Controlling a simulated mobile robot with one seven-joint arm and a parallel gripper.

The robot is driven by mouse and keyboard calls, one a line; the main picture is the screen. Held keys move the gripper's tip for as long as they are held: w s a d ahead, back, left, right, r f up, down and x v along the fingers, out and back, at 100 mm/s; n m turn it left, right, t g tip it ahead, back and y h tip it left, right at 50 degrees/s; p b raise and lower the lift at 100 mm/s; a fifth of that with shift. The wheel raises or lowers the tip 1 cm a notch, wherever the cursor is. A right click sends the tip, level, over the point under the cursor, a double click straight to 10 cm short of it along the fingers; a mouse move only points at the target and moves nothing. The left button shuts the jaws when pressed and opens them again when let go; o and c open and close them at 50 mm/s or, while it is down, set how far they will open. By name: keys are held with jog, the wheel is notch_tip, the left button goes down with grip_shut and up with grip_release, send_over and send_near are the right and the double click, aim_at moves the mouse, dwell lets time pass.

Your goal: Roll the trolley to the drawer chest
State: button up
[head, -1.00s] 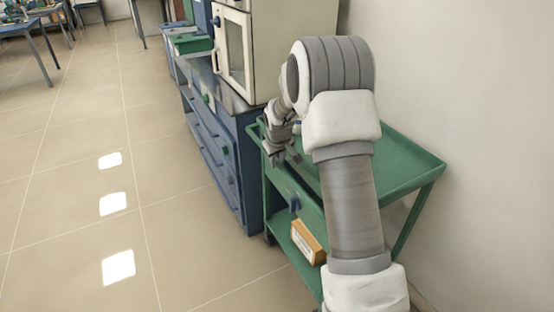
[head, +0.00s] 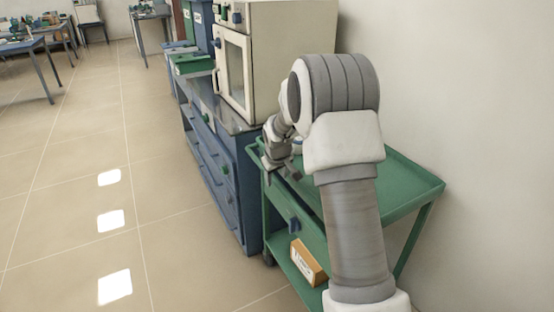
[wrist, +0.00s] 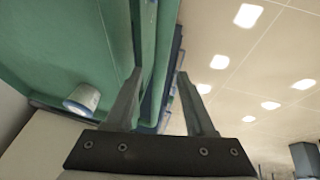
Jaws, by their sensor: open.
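The green trolley (head: 405,185) stands by the right wall, its far end close to the blue drawer chest (head: 240,160). The chest is beyond it, to the left, with several drawers on its front. My gripper (head: 282,176) is at the trolley's far left corner, near its top rim. In the wrist view my gripper (wrist: 158,74) is open, its two fingers on either side of a green edge of the trolley (wrist: 60,45). Nothing is clearly held, and I cannot tell whether the fingers touch the edge. My arm hides part of the trolley's top and front.
A furnace (head: 285,50) stands on the chest, with a green box (head: 192,64) farther along. A small orange-brown box (head: 308,262) lies on the trolley's lower shelf. A white cup (wrist: 82,98) shows in the wrist view. The tiled floor (head: 90,220) to the left is clear.

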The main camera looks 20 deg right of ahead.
jog(key=p+v, duration=0.2)
jog(key=v, duration=1.3)
jog(key=shift+r+p, duration=0.2)
jog(key=shift+p, duration=0.1)
jog(key=shift+s+a, duration=0.1)
jog(key=s+a+r+m+p, duration=0.1)
jog(key=s+a+r+p, duration=0.3)
jog(key=s+r, duration=0.95)
jog(key=s+a+r+p, duration=0.1)
jog(key=s+r+p, duration=0.2)
jog(key=s, duration=0.6)
jog(key=s+a+r+m+y+p, duration=0.1)
jog(key=s+r+p, duration=0.2)
jog(key=s, duration=0.6)
jog(key=shift+s+a+m+t+p, duration=0.25)
jog(key=shift+s+m+t+p, duration=0.05)
jog(key=shift+t+p, duration=0.15)
